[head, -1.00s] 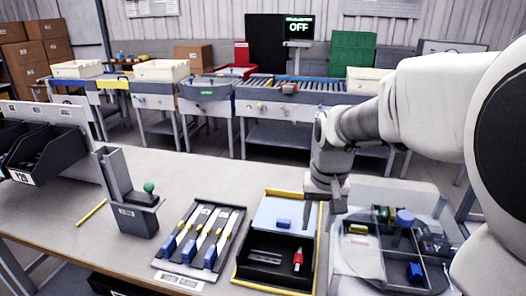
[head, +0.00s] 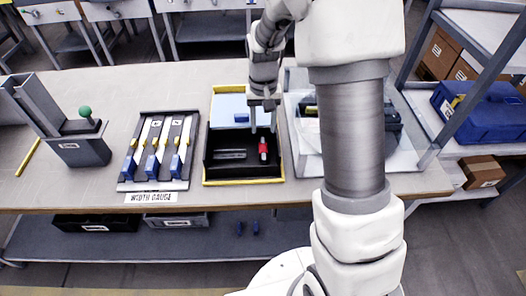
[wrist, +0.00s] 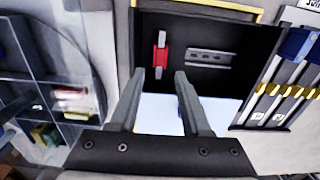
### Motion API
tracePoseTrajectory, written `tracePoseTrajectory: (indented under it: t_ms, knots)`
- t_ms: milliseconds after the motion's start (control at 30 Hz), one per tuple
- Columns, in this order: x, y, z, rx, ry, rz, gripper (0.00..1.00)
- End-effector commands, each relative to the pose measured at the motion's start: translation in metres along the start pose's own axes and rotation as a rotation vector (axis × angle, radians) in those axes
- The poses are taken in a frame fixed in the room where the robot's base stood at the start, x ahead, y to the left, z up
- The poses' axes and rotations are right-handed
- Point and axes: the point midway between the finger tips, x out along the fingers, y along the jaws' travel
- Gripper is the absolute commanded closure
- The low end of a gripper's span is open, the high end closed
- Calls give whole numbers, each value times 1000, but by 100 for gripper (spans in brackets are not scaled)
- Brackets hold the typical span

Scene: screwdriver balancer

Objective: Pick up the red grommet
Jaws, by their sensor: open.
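The red grommet (head: 263,149) looks like a small red piece with pale metal at its ends. It lies in the black compartment of a yellow-edged tray (head: 244,181), near the right side in the head view. In the wrist view the red grommet (wrist: 160,56) is just beyond my fingertips, in line with the gap between them. My gripper (head: 263,128) points down over the tray, behind the grommet in the head view. In the wrist view my gripper (wrist: 160,74) has its fingers apart with nothing between them. I cannot tell its exact height above the tray.
A slotted metal strip (wrist: 209,57) lies beside the grommet. A blue block (head: 241,118) sits on the tray's pale panel. A width gauge rack (head: 158,150) stands left of the tray. A clear-walled divided box (wrist: 50,85) stands close on the other side.

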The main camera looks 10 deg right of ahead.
Motion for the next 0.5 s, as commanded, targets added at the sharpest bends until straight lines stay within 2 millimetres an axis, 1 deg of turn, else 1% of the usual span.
tracePoseTrajectory:
  t_ms: [33, 100, 200, 400, 500]
  knots:
    - [14, 0, 1, 0, -5, 1, 52]
    - [26, 0, 1, 0, -4, 1, 52]
    - [40, 0, 0, -1, -3, 1, 52]
    - [52, 0, 0, -1, -1, 0, 52]
    - [64, 0, -2, 0, -2, 1, 52]
